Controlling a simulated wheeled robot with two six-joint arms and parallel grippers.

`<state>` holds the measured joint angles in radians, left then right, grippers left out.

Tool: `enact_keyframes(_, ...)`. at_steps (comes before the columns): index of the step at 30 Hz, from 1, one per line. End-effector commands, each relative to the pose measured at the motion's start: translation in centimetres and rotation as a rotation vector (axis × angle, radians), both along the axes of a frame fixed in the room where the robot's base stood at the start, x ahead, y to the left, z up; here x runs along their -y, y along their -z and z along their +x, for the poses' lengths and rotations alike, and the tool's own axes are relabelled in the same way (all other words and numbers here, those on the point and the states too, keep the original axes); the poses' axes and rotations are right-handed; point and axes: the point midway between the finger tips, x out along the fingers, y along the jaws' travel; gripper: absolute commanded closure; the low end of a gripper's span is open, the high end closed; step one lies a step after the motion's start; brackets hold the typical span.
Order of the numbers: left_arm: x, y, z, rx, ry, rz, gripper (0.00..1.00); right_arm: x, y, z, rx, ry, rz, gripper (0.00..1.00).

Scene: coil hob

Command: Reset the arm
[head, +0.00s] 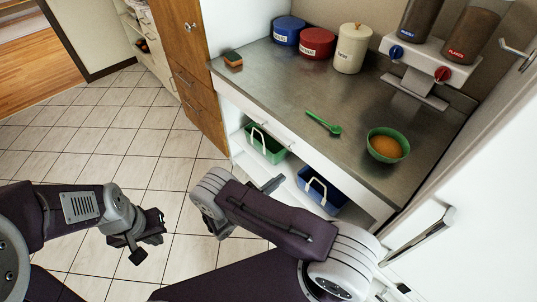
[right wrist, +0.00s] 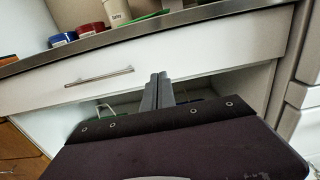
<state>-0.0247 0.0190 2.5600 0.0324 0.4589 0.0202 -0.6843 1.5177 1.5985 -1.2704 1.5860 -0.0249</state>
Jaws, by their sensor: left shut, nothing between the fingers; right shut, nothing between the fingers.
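My left arm comes in from the left in the head view, and its gripper (head: 146,243) hangs over the tiled floor, shut and empty, apart from everything. My right arm (head: 275,220) is bent in front of the counter. Its gripper (head: 272,184) shows partly behind the arm, close to the open shelf under the counter. In the right wrist view the right gripper's fingers (right wrist: 158,90) are together with nothing between them, in front of the white drawer front (right wrist: 200,67). Much of the right gripper is hidden in the head view.
The steel counter (head: 285,85) holds a sponge (head: 233,59), a green spoon (head: 323,123), a green bowl (head: 388,146), canisters (head: 317,43) and a dispenser (head: 420,65). Below are a green bin (head: 266,146) and a blue bin (head: 320,189). A white door (head: 480,190) stands right. The floor at left is clear.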

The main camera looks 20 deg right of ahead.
Motion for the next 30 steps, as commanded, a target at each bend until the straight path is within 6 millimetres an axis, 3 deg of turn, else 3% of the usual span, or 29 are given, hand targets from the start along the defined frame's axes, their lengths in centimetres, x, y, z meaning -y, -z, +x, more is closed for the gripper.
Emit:
enact_keyframes(6, 0.0, -0.1, 0.0, 0.0, 0.0, 0.0, 1.0, 0.5, 0.0, 0.0, 0.0, 0.013, 0.0, 1.0)
enact_keyframes(8, 0.0, -0.2, 0.0, 0.0, 0.0, 0.0, 1.0, 1.1, -1.2, 0.8, 0.033, 0.05, 0.025, 1.0)
enact_keyframes(11, 0.0, -0.3, 0.0, 0.0, 0.0, 0.0, 1.0, 2.5, -5.7, 3.0, 0.145, 0.135, 0.102, 1.0)
enact_keyframes(13, 0.0, -0.4, 0.0, 0.0, 0.0, 0.0, 1.0, 4.8, -10.0, 3.1, 0.224, 0.244, 0.155, 1.0)
enact_keyframes(16, 0.0, -0.5, 0.0, 0.0, 0.0, 0.0, 1.0, 8.3, -14.4, 0.4, 0.314, 0.452, 0.288, 1.0)
enact_keyframes(20, 0.0, -0.7, 0.0, 0.0, 0.0, 0.0, 1.0, 10.6, -16.8, -5.8, 0.434, 0.746, 0.551, 1.0)
enact_keyframes(23, 0.0, -0.8, 0.0, 0.0, 0.0, 0.0, 1.0, 9.6, -16.6, -10.3, 0.546, 0.949, 0.789, 1.0)
enact_keyframes(25, 0.0, -0.8, 0.0, 0.0, 0.0, 0.0, 1.0, 7.7, -16.1, -12.6, 0.635, 1.074, 0.959, 1.0)
enact_keyframes(27, 0.0, -0.9, 0.0, 0.0, 0.0, 0.0, 1.0, 5.2, -15.3, -14.1, 0.735, 1.189, 1.131, 1.0)
enact_keyframes(30, 0.0, -0.9, 0.0, 0.0, 0.0, 0.0, 1.0, 1.1, -14.1, -14.8, 0.88, 1.33, 1.358, 1.0)
